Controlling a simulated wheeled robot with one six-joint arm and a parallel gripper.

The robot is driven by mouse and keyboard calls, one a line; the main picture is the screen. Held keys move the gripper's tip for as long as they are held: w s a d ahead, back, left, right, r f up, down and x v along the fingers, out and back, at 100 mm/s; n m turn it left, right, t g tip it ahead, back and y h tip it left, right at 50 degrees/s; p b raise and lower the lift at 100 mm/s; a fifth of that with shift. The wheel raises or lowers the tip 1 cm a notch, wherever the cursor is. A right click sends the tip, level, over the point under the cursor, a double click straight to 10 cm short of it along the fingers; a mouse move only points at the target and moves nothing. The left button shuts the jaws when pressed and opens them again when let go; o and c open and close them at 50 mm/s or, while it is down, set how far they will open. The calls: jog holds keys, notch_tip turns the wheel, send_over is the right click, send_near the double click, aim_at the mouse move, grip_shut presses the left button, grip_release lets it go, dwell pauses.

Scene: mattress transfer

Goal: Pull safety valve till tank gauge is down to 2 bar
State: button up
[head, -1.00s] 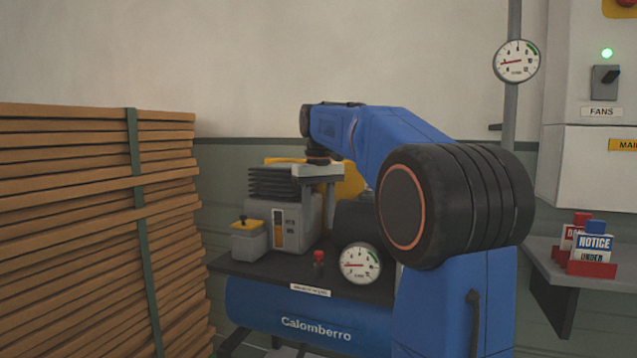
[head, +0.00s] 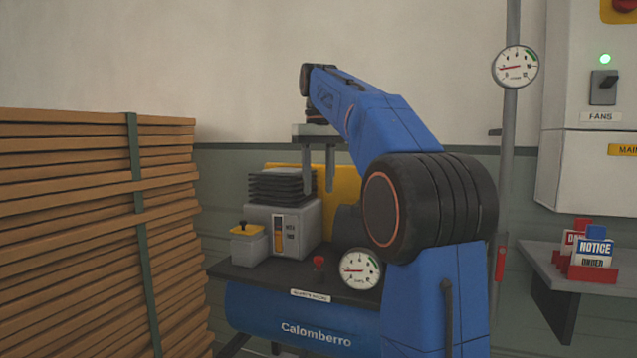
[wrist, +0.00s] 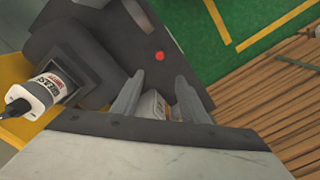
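The safety valve is a small red knob (head: 318,263) standing upright on the dark top plate of the blue tank (head: 290,322). The round white tank gauge (head: 360,271) is right beside it; its red needle points left, but the figures are too small to read. My gripper (head: 318,192) hangs fingers down, well above the knob, near the grey compressor block. Its two fingers are apart with nothing between them. In the wrist view the red knob (wrist: 159,56) shows beyond and between the open fingertips, clear of both.
A grey compressor block with black fins (head: 283,186) and a yellow-topped box (head: 248,243) stand left of the knob. A strapped stack of slats (head: 70,230) fills the left. A second gauge (head: 515,66) is on a pipe. A shelf with notice tags (head: 594,252) is at right.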

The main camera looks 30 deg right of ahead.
dwell(0.3)
jog(key=s+a+f+t, duration=0.2)
jog(key=s+a+f, duration=0.8)
jog(key=s+f, duration=0.45)
jog(key=s+a+f+t, duration=0.1)
jog(key=s+a+f, duration=0.1)
jog(key=s+f, duration=0.6)
jog(key=s+a+f+n+t, duration=0.1)
jog(key=s+f, duration=0.6)
jog(key=f, duration=0.7)
jog(key=shift+s+a+f+t, duration=0.15)
jog(key=shift+s+a+t, duration=0.25)
jog(key=shift+a, duration=0.5)
